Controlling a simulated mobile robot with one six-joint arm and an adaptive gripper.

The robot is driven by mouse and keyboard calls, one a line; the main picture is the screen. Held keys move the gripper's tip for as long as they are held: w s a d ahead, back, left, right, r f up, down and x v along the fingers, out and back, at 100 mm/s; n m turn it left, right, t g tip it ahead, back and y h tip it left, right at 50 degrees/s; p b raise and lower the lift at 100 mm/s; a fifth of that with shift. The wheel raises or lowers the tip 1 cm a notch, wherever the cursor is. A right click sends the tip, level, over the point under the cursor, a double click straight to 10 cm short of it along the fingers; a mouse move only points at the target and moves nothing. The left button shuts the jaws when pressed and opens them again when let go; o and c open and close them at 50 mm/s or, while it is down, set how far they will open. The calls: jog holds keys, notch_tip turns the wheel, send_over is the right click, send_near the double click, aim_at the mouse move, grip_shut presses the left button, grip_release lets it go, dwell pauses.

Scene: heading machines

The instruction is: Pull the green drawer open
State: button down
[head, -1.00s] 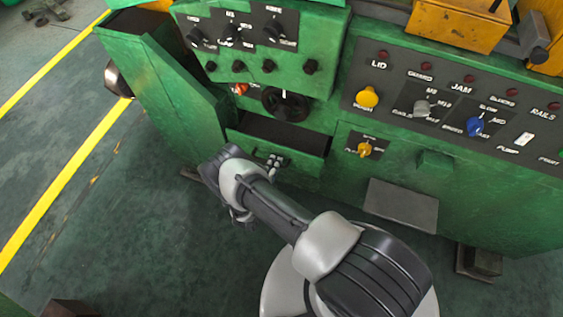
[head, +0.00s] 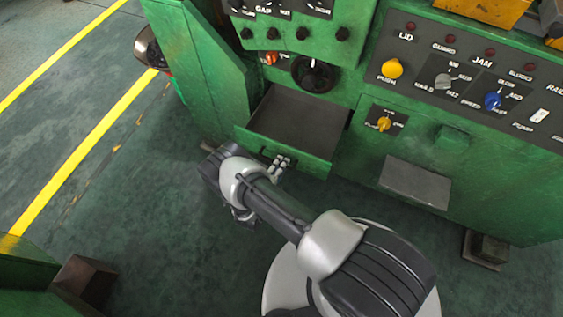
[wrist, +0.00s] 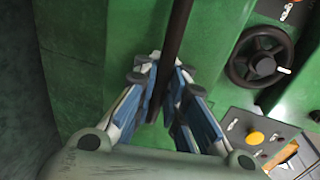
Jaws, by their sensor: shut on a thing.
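The green drawer (head: 316,158) stands pulled out from the green machine, below the black handwheel, in the head view. Its dark inside looks empty. Its dark handle (head: 265,153) is on the front face, partly hidden by my gripper (head: 281,161). The gripper is shut on the handle at the drawer front. In the wrist view my gripper (wrist: 166,78) shows its two blue-grey fingers on either side of a dark bar. The exact contact at the fingertips is hard to see.
Above the drawer are the black handwheel (head: 315,73) and a row of black knobs. A yellow knob (head: 384,124) and a grey plate (head: 415,182) lie to its right. A tall green panel (head: 207,75) stands left. Open floor (head: 150,190) lies front left.

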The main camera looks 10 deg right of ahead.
jog(key=shift+r, duration=0.1)
jog(key=c, duration=1.7)
grip_release()
jog(key=shift+o, duration=0.2)
jog(key=v, duration=1.2)
